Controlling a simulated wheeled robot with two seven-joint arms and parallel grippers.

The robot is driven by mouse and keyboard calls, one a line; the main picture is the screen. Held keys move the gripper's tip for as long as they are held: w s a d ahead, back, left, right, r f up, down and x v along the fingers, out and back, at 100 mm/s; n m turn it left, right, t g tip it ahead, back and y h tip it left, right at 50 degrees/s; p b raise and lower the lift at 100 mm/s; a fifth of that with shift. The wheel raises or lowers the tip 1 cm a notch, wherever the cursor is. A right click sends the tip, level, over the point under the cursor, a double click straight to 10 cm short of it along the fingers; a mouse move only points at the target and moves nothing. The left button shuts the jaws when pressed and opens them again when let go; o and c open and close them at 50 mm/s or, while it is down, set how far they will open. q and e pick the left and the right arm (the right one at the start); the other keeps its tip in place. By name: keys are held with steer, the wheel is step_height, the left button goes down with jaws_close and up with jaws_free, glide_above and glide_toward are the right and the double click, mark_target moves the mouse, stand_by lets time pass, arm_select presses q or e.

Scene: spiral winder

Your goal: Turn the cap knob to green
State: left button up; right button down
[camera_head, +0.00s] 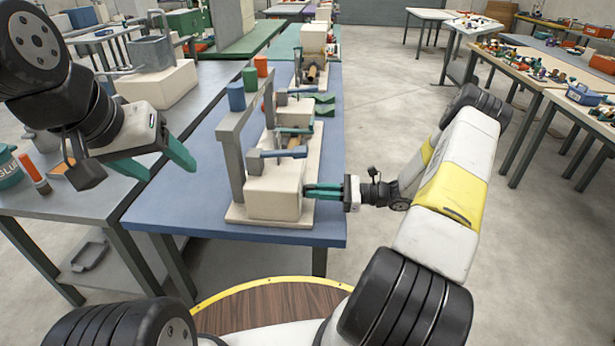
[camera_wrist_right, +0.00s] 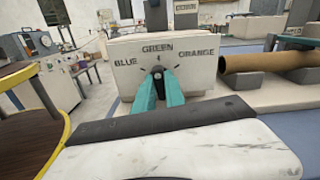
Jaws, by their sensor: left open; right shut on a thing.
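The spiral winder has a cream end block (camera_head: 275,192) at the near end of its base. In the right wrist view its face (camera_wrist_right: 200,60) carries the words BLUE, GREEN and ORANGE in an arc, with GREEN at the top. The small dark cap knob (camera_wrist_right: 158,72) sits below GREEN. My right gripper (camera_head: 308,190) reaches this face from the right, and its teal fingers (camera_wrist_right: 160,84) are shut on the knob. The fingers cover most of the knob, so I cannot tell where it points. My left gripper (camera_head: 160,164) is open and empty, raised left of the winder.
The winder stands on a blue table (camera_head: 185,205). Blue (camera_head: 236,97), green (camera_head: 250,79) and red (camera_head: 261,66) cups stand behind its grey frame (camera_head: 232,150). A brown tube (camera_wrist_right: 265,62) lies beside the block. A grey bench (camera_head: 60,203) is at left; open floor (camera_head: 520,240) lies right.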

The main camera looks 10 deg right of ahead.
steer(key=shift+m, duration=0.6)
steer(key=c, duration=1.4)
jaws_free()
steer(key=v, duration=0.8)
